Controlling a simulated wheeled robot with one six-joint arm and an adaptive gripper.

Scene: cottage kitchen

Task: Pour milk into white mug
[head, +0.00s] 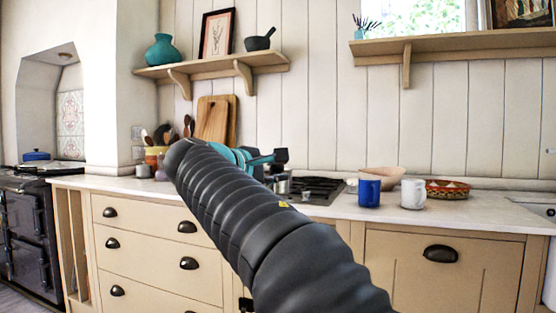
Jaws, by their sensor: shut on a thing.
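The white mug (413,194) stands upright on the pale counter, right of the blue mug (369,191). My gripper (273,165) is over the counter near the hob, left of both mugs and well apart from them. It is partly hidden behind my own arm. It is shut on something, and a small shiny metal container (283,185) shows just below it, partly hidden. I cannot make out its full shape, and no milk can be seen. The inside of the white mug is not visible.
A pale bowl (382,176) stands behind the mugs, and a patterned red bowl (447,189) is to their right. The black hob (318,190) lies left of the blue mug. Cutting boards (215,120) lean on the wall. The counter's front strip is clear.

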